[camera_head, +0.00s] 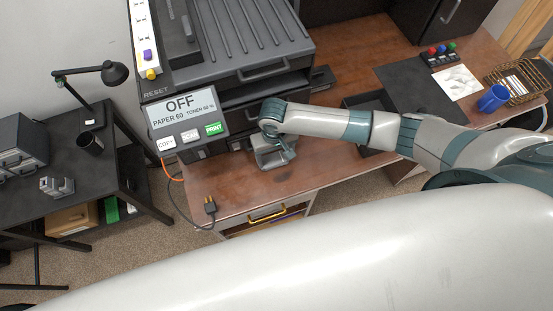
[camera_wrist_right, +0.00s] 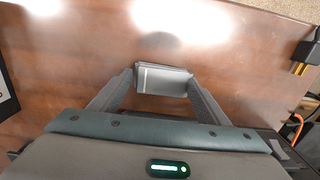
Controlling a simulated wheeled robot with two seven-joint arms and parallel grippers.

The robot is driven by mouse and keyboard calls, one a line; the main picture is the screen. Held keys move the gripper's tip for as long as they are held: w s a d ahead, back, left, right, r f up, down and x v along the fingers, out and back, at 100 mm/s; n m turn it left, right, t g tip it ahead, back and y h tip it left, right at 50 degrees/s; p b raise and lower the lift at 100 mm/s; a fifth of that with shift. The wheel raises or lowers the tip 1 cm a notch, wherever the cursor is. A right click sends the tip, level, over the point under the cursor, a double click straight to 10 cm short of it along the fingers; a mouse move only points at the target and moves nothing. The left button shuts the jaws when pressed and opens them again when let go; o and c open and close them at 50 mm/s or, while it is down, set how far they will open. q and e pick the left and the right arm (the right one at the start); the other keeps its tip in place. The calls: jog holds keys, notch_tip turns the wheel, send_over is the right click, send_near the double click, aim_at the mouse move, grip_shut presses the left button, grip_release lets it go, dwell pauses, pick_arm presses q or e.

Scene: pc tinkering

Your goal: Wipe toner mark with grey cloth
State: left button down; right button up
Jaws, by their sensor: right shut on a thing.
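My right gripper (camera_head: 273,157) is over the brown wooden desk (camera_head: 245,195), just in front of the printer (camera_head: 225,60). In the right wrist view its fingers are closed on a small grey folded piece (camera_wrist_right: 163,79), which looks like the grey cloth. The cloth is at or just above the desk top; I cannot tell whether it touches. In the head view the gripper hides the cloth. My left gripper is not in view.
The printer's panel reads OFF, with several buttons (camera_head: 190,137) below. A black plug (camera_head: 210,206) with its cable lies at the desk's front left. A black open tray (camera_head: 372,103) stands to the right of my gripper. A blue cup (camera_head: 492,98) stands far right.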

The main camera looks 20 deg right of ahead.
jog(key=shift+s, duration=0.1)
jog(key=shift+s+d+p, duration=0.1)
jog(key=shift+s+p, duration=1.15)
jog(key=shift+s, duration=0.05)
jog(key=shift+s+p, duration=0.6)
jog(key=shift+s, duration=0.3)
jog(key=shift+s+f, duration=0.2)
jog(key=shift+s, duration=0.1)
jog(key=shift+w, duration=0.1)
jog(key=shift+w+r, duration=0.1)
jog(key=shift+w, duration=2.4)
jog(key=shift+r, duration=0.2)
